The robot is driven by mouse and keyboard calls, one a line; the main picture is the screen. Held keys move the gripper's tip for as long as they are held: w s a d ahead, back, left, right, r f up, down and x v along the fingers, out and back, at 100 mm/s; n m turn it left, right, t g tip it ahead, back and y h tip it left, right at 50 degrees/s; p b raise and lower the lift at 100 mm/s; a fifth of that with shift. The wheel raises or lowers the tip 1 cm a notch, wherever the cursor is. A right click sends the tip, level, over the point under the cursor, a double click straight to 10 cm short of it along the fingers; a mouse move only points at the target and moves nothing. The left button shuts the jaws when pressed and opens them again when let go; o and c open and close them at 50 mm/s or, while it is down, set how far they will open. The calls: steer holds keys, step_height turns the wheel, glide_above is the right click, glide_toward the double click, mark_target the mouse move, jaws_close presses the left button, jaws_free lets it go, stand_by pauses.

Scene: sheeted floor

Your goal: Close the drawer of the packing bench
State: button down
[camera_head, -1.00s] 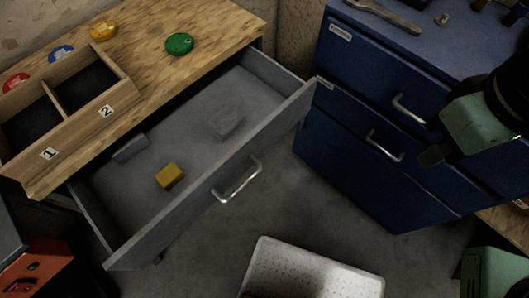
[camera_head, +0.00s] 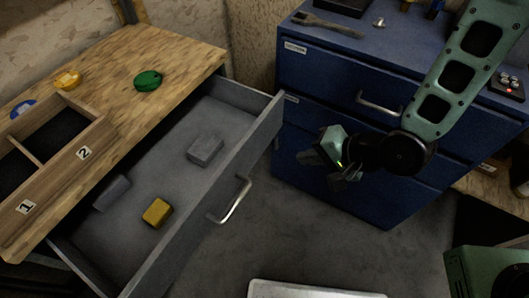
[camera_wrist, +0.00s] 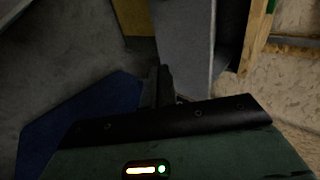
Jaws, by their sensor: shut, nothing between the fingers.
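The packing bench (camera_head: 186,58) has a wooden top, and its grey drawer (camera_head: 190,232) stands pulled well out below it. A curved metal handle (camera_head: 235,203) is on the drawer front. Inside lie a yellow block (camera_head: 157,212), a grey block (camera_head: 206,150) and a darker grey piece (camera_head: 112,193). My gripper (camera_head: 312,160) is shut and empty, to the right of the drawer front and apart from it in the head view. In the wrist view the fingers (camera_wrist: 164,85) show beside a grey panel (camera_wrist: 186,45), which looks like part of the drawer.
A blue cabinet (camera_head: 330,75) with tools on top stands right of the bench, behind my arm. A divided wooden tray (camera_head: 60,160) and a green disc (camera_head: 148,81) sit on the bench top. A white perforated object (camera_head: 300,290) is at the bottom. Grey floor between is clear.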

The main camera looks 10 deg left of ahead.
steer(key=f+b, duration=0.1)
steer(key=b, duration=0.2)
glide_toward(253, 153)
steer(key=x, duration=0.5)
steer(key=shift+f, duration=0.5)
steer(key=shift+w+a, duration=0.1)
steer(key=shift+a, duration=0.2)
steer(key=shift+a, duration=0.1)
